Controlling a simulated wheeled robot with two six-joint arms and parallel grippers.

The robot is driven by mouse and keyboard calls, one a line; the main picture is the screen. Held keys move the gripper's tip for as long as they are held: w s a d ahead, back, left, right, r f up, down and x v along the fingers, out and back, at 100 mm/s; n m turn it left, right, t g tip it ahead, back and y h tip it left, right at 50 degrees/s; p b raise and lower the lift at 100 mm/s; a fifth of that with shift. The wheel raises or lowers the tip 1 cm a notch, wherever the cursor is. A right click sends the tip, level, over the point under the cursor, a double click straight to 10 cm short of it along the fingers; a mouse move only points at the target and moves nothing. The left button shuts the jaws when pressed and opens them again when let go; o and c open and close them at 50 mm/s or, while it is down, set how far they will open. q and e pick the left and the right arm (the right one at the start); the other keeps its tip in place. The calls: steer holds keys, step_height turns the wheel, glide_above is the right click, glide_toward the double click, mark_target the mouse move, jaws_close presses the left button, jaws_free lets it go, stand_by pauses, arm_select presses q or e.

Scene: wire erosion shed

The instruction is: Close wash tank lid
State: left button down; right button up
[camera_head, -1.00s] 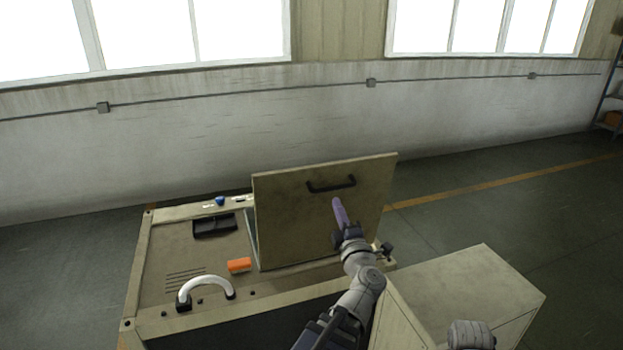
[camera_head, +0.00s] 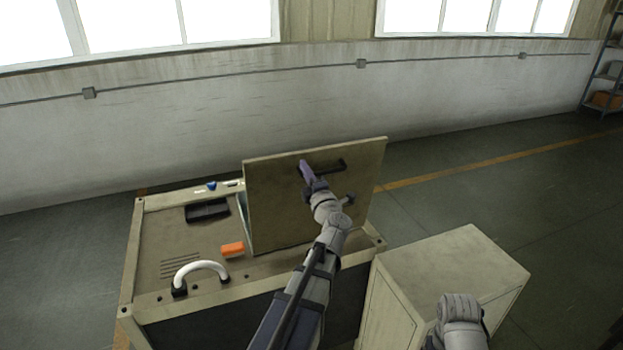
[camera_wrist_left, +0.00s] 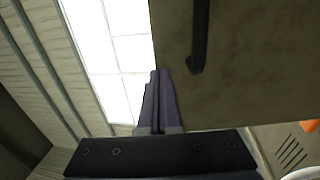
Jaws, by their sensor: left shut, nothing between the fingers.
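The wash tank lid (camera_head: 285,215) is a beige panel standing raised, tilted, on the tank top (camera_head: 160,235). A dark bar handle (camera_head: 335,167) sits near its upper edge. My left gripper (camera_head: 303,165) has purple fingers that are shut and empty. In the head view they overlap the lid at the left end of the handle. In the left wrist view the shut fingers (camera_wrist_left: 158,80) lie by the lid's edge (camera_wrist_left: 235,90), with the handle (camera_wrist_left: 198,40) a little to their right. I cannot tell whether they touch the lid. My right gripper is out of view.
A beige cabinet (camera_head: 450,270) stands to the right. Open floor lies behind, up to the wall.

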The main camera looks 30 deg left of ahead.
mark_target(298, 156)
arm_select(q)
steer(key=shift+x, duration=1.4)
steer(key=shift+w+a, duration=0.1)
